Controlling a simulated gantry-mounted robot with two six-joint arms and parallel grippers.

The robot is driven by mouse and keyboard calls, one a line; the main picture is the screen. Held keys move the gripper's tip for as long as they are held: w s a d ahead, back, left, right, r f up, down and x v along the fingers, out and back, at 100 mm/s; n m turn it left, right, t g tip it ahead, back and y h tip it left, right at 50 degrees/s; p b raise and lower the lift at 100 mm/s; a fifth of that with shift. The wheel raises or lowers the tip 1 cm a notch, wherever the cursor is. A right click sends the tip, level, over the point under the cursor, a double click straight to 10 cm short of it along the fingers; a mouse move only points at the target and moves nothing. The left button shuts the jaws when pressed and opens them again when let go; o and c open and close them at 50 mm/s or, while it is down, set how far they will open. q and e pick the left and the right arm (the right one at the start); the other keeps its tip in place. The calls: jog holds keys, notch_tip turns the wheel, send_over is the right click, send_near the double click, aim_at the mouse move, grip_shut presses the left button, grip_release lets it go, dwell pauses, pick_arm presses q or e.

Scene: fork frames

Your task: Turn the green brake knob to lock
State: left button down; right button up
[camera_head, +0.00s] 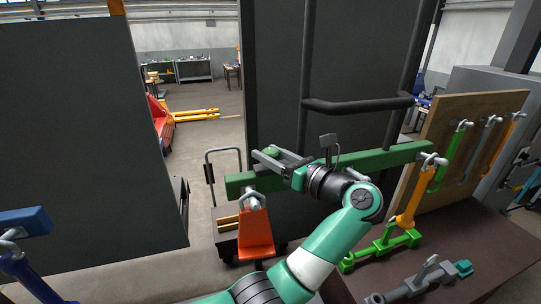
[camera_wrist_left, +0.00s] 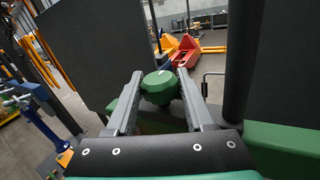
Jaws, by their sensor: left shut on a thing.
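The green brake knob (camera_head: 271,152) is a round, faceted green knob at the green horizontal beam (camera_head: 398,156), in the middle of the head view. It also shows in the left wrist view (camera_wrist_left: 158,84), between the finger ends. My left gripper (camera_head: 266,160) reaches over the beam from the right, with its grey fingers on both sides of the knob. In the left wrist view my left gripper (camera_wrist_left: 160,90) is shut on the knob. The knob's underside and mount are hidden. My right gripper is in neither view.
A black bent handle (camera_head: 355,106) stands on the dark panel behind the beam. An orange part (camera_head: 257,236) hangs below it. Green and grey tools lie on the brown bench (camera_head: 480,246) at right, beside a wooden tool board (camera_head: 480,125). A blue part (camera_head: 24,222) is at lower left.

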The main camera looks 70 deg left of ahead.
pick_arm(q)
jog(key=shift+c, duration=1.4)
grip_release()
jog(key=b+v, duration=0.2)
jog(key=v, duration=0.9)
jog(key=shift+d+b, duration=0.3)
jog(key=shift+w, duration=0.1)
